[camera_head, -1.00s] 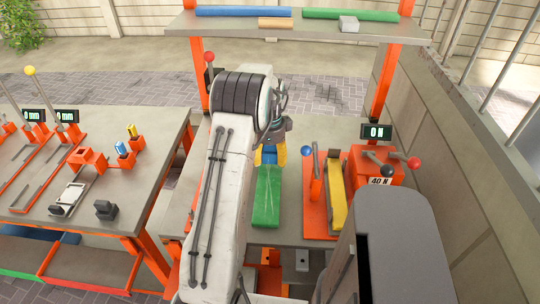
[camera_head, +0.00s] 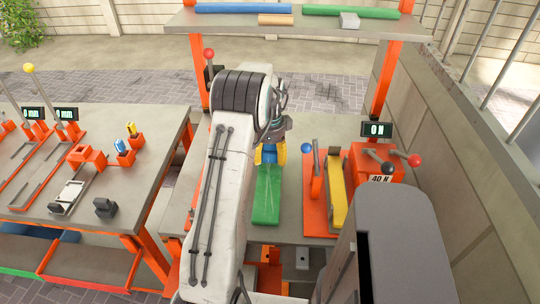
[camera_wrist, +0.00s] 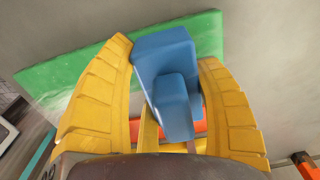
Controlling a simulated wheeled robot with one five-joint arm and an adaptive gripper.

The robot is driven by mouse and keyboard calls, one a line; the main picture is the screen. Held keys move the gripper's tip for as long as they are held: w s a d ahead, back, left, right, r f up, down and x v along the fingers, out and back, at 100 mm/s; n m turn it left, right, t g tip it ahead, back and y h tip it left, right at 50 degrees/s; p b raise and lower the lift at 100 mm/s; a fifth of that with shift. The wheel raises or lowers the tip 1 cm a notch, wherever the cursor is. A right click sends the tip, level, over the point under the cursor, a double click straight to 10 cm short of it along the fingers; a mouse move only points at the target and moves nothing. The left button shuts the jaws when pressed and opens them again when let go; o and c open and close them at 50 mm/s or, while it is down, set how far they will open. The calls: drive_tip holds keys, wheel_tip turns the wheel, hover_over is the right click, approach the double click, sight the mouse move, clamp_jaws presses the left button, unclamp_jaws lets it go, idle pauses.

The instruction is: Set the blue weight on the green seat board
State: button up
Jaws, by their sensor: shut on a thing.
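The blue weight (camera_wrist: 166,62) is between the yellow fingers of my gripper (camera_wrist: 165,90), which is shut on it. In the head view the blue weight (camera_head: 268,155) shows at the far end of the green seat board (camera_head: 267,200), with my gripper (camera_head: 270,153) around it. In the wrist view the green board (camera_wrist: 60,82) lies flat behind the weight. I cannot tell whether the weight touches the board. My arm hides part of the bench to the left of the board.
Right of the board stand an orange fixture with a yellow bar (camera_head: 337,195), levers and a display (camera_head: 376,130) reading 0 N. A shelf (camera_head: 240,24) with blue and green boards spans the back. A second bench (camera_head: 110,180) with small fixtures stands at the left.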

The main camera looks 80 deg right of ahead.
drive_tip(key=shift+d+f+b, duration=0.1)
drive_tip(key=shift+f+b, duration=0.7)
drive_tip(key=shift+f, duration=0.25)
idle(0.5)
drive_tip(key=o, duration=1.5)
drive_tip(key=shift+f, duration=0.2)
drive_tip(key=shift+r, duration=0.15)
drive_tip(key=shift+r+p, duration=2.6)
drive_tip(key=shift+r, duration=0.9)
